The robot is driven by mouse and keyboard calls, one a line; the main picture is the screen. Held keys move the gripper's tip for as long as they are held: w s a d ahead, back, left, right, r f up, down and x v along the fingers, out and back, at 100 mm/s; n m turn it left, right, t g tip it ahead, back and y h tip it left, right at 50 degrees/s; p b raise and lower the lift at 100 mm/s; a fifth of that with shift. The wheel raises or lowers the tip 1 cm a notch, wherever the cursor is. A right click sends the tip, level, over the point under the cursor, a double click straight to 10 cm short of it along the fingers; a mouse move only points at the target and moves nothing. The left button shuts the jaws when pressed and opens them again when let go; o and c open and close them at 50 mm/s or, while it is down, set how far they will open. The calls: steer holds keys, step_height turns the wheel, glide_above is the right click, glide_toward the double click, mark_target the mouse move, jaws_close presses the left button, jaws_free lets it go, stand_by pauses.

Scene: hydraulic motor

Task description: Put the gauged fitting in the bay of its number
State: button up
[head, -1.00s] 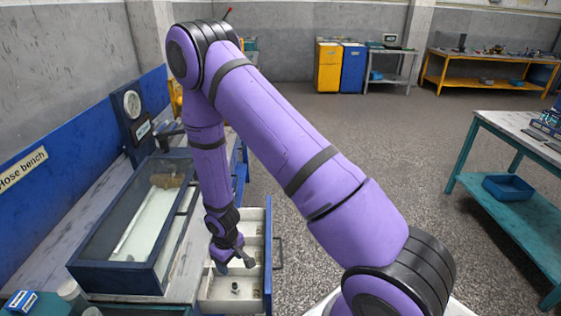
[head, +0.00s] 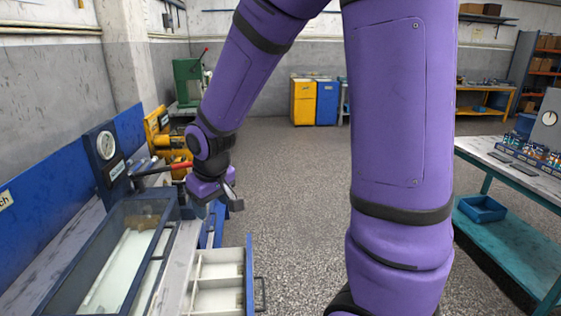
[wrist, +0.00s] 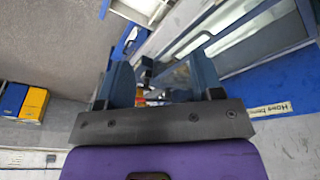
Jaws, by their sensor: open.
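My gripper (head: 216,202) is open in the head view, raised above the hose bench's right edge, beyond the open drawer (head: 217,270). The drawer is white inside and divided into compartments; its near end is cut off by the frame. In the wrist view my gripper (wrist: 162,78) shows its two fingers spread. Small dark and coloured shapes lie between or behind them, too blurred to name. I cannot make out the gauged fitting or any bay number. A round dial gauge (head: 106,145) stands on a blue post at the back of the bench.
A glass-topped case (head: 125,260) sits left of the drawer. A red-handled lever (head: 175,166) is close to my gripper. At right, a teal bench (head: 490,160) carries several small parts, with a blue bin (head: 482,208) below. The floor between is clear.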

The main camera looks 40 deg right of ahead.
steer(key=s+d+r+m+t, duration=0.1)
steer(key=s+r, duration=0.7)
steer(key=s, duration=0.2)
steer(key=s+d+r+t, duration=0.1)
steer(key=s+r, duration=0.7)
steer(key=s, duration=0.2)
steer(key=shift+s+d+r+m, duration=0.25)
steer(key=shift+s+m, duration=0.1)
steer(key=shift+m, duration=0.05)
steer(key=shift+w, duration=0.1)
